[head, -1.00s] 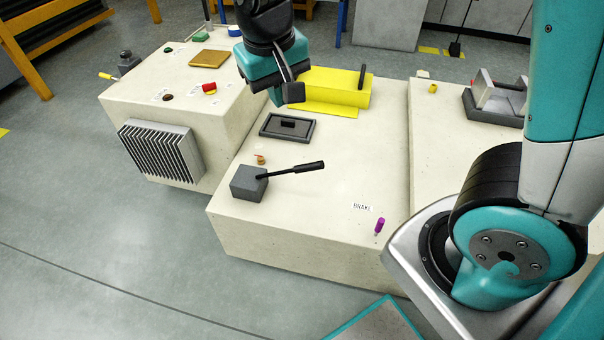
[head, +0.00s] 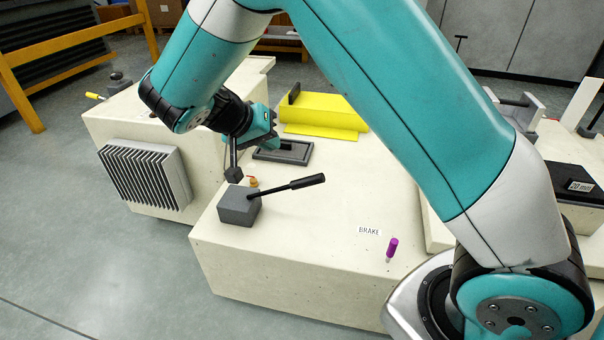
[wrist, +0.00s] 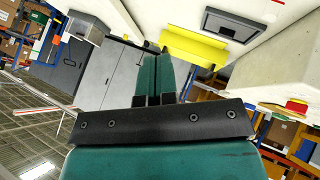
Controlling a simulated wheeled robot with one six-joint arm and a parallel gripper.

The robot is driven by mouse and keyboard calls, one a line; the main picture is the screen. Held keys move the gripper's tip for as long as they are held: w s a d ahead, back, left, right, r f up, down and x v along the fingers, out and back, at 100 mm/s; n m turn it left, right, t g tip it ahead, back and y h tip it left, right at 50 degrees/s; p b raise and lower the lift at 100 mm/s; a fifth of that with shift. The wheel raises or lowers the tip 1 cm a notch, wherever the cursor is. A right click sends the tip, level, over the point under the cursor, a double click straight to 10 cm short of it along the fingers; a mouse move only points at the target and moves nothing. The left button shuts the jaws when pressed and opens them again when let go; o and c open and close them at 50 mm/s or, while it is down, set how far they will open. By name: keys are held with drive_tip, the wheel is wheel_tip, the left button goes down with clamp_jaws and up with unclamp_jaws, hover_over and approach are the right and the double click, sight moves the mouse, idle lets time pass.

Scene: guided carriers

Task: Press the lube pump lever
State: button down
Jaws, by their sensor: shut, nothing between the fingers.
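A grey block (head: 239,206) with a black lever (head: 290,188) stands near the left front edge of the pale middle bench. It carries no label that I can read. The lever slants up to the right and ends in a thick black grip. My gripper (head: 280,145) is behind the block, over the dark-framed recess, apart from the lever. In the wrist view its two teal fingers (wrist: 154,78) are together with nothing between them. The lever does not show in the wrist view.
A dark-framed recess (head: 299,157) and a yellow angled block (head: 322,113) lie behind the lever. A small red-and-brass fitting (head: 252,181) sits behind the grey block. A purple-handled pin (head: 391,247) stands by the BRAKE label (head: 369,231). The bench top between is clear.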

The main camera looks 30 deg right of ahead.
drive_tip(key=shift+d+f, duration=0.1)
drive_tip(key=b, duration=0.4)
hover_over(303, 181)
drive_tip(key=w, duration=0.2)
drive_tip(key=f, duration=0.8)
drive_tip(key=shift+s+a, duration=0.1)
drive_tip(key=shift+a, duration=0.15)
drive_tip(key=shift+s+d+f+b, duration=0.15)
drive_tip(key=shift+s+f, duration=0.15)
drive_tip(key=shift+f, duration=0.15)
drive_tip(key=shift+s+a+f+b, duration=0.15)
drive_tip(key=shift+s+f, duration=0.15)
drive_tip(key=shift+f, duration=0.15)
drive_tip(key=shift+s+d+f, duration=0.25)
drive_tip(key=shift+f, duration=0.1)
drive_tip(key=shift+f, duration=0.1)
